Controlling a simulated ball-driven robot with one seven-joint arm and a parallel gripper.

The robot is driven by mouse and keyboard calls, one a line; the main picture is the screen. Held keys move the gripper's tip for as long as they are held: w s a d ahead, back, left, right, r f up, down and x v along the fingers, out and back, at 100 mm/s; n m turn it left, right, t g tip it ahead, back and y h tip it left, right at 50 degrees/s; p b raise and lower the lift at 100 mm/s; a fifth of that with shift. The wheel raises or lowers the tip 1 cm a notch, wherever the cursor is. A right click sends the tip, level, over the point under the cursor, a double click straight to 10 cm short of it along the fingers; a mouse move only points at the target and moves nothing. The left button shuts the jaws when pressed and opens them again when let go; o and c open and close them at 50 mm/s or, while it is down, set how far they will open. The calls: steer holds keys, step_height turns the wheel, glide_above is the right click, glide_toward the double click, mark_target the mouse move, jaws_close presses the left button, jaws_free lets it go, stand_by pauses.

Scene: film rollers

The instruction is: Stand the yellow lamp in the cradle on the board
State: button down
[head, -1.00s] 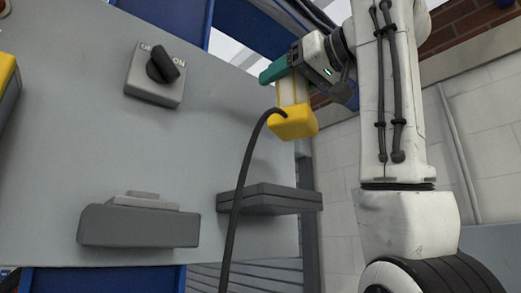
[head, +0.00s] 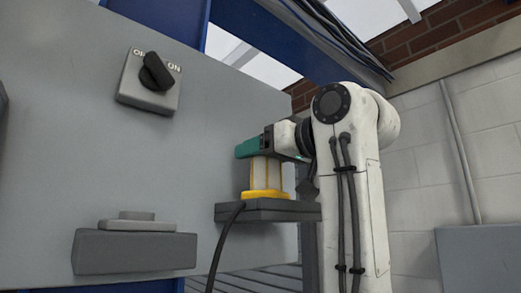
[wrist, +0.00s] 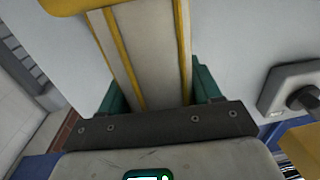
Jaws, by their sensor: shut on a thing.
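The yellow lamp (head: 266,176) is upright, with its yellow base at the dark grey cradle (head: 270,211) on the right part of the board (head: 60,130). From this low angle I cannot tell whether the base is fully seated in it. My gripper (head: 256,149) is shut on the upper part of the lamp, coming from the right. In the wrist view the lamp body (wrist: 150,50) lies between the teal fingers of my gripper (wrist: 158,85). The lamp's black cord (head: 222,245) hangs down over the front of the cradle.
A rotary switch (head: 150,82) marked ON sits higher on the board, to the left; it also shows in the wrist view (wrist: 292,92). A grey box-shaped fitting (head: 135,250) sticks out at the lower left. A brick and block wall (head: 430,130) stands behind my arm.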

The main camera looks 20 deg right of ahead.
steer(key=shift+f, duration=0.15)
steer(key=shift+c, duration=1.1)
jaws_free()
steer(key=b+v, duration=0.4)
steer(key=v, duration=0.8)
steer(key=shift+b, duration=0.3)
